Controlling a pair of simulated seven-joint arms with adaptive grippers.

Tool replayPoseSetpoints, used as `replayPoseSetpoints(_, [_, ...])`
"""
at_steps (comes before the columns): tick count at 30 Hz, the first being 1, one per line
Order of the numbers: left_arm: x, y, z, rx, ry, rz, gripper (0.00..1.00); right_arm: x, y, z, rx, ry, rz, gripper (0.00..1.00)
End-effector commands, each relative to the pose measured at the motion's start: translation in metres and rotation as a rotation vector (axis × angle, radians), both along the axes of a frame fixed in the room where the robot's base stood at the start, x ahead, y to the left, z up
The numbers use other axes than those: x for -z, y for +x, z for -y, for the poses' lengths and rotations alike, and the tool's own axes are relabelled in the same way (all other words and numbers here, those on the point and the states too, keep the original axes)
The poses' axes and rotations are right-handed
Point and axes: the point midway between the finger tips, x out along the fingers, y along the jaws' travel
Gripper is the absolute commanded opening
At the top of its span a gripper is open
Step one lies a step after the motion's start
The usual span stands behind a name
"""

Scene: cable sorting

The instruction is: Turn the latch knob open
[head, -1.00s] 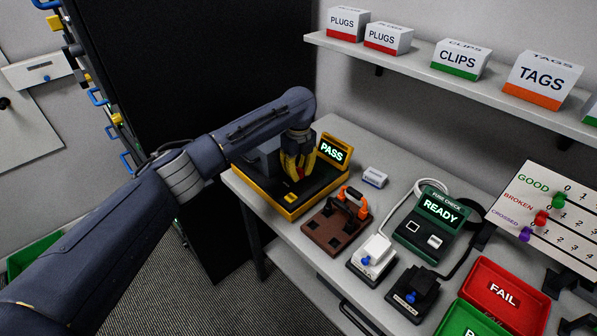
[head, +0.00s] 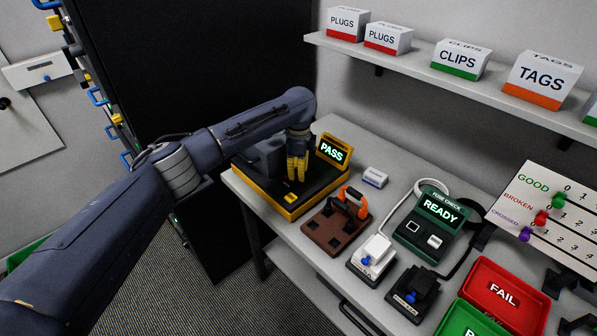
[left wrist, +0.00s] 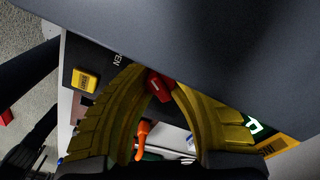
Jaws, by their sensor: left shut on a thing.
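The red latch knob (left wrist: 160,86) shows in the left wrist view, between the two yellow fingers of my left gripper (left wrist: 158,78), which is shut on it. Lettering beside it ends in "EN"; the rest is hidden. In the head view my left gripper (head: 297,178) points down over the black-topped tester with a yellow base (head: 291,211), and the fingers hide the knob there. The tester's screen (head: 333,149) reads PASS. The knob's exact angle is hard to tell. My right gripper is in neither view.
A yellow button (head: 290,198) is on the tester's front. A brown block with an orange-handled tool (head: 345,207) stands just right of it. A fuse checker (head: 432,222) reads READY. A shelf with labelled boxes (head: 460,60) runs above; a dark cabinet (head: 200,60) stands behind.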

Motion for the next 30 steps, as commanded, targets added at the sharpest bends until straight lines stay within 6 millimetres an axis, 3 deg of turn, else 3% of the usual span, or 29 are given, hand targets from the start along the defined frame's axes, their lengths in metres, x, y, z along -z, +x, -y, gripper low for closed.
replayPoseSetpoints(20, [-0.0001, 0.0002, -0.0003, -0.052, 0.000, 0.000, 0.00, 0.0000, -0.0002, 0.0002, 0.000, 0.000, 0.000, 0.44])
replayPoseSetpoints(21, [-0.0002, 0.0002, -0.0003, -0.052, 0.000, 0.000, 0.23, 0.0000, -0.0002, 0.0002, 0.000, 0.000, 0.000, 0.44])
replayPoseSetpoints(29, [-0.0001, 0.0001, -0.0002, -0.051, 0.000, 0.000, 0.54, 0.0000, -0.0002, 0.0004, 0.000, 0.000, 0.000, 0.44])
replayPoseSetpoints(30, [-0.0001, 0.0000, -0.0001, -0.051, 0.000, 0.000, 0.54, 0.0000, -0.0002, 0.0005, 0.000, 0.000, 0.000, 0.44])
